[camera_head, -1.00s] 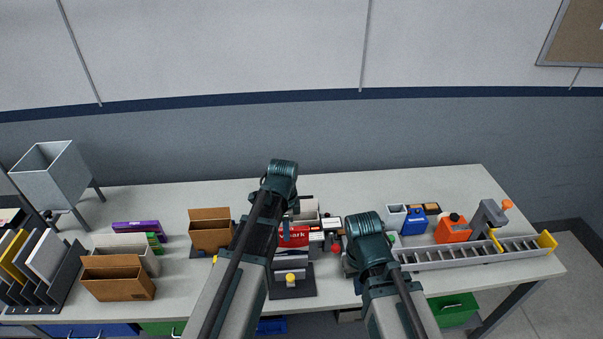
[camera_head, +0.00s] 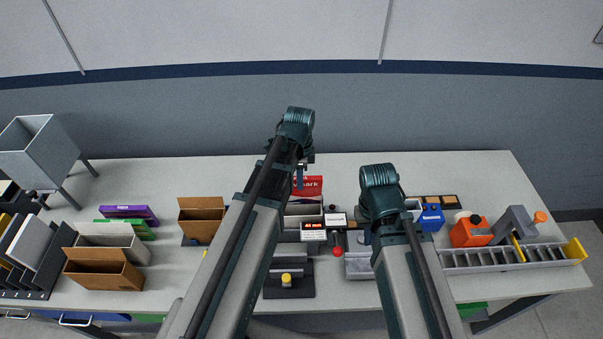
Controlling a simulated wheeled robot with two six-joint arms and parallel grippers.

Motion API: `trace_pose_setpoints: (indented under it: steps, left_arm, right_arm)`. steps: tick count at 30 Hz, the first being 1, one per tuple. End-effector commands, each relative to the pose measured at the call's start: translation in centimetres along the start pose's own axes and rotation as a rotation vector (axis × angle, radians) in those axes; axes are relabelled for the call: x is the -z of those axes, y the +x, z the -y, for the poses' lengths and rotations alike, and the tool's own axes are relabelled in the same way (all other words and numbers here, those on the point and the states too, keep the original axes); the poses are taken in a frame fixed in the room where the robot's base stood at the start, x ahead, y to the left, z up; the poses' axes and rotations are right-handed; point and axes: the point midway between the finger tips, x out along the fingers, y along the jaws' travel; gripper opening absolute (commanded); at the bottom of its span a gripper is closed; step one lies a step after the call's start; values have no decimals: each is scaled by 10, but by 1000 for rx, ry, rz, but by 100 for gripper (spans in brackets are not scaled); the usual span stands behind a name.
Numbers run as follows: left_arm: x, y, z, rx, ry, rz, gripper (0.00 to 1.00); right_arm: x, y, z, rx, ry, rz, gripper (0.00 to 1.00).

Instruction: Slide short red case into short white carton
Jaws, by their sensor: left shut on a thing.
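The red case (camera_head: 313,186), with white lettering, is held upright by my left gripper (camera_head: 299,181). My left gripper is shut on it, and my arm hides its left part. A pale open-topped carton (camera_head: 303,208), apparently the short white carton, stands in a fixture directly below the case in the picture. The case's lower edge meets the carton's rear rim in view; I cannot tell whether it is inside, above or behind. My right gripper (camera_head: 366,233) is right of the fixture, its fingers mostly hidden by its own arm.
A small lit display (camera_head: 313,227) and a black base with a yellow knob (camera_head: 286,279) stand in front of the carton. Brown cartons (camera_head: 104,270) and another whitish carton (camera_head: 113,236) stand left. A grey slotted rail (camera_head: 500,258) lies right. The table's back strip is mostly clear.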

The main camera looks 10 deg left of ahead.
Motion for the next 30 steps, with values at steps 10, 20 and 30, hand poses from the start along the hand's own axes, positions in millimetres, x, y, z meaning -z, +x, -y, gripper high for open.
trace_pose_setpoints:
  steps: [10,20,30]
  left_arm:
    - [0,19,0,0,0,0,0]
    - [0,30,0,0,0,0,0]
    - [0,30,0,0,0,0,0]
  right_arm:
    - [1,19,2,0,0,-1,0]
    - [2,30,3,0,2,-1,0]
    - [2,30,3,0,2,-1,0]
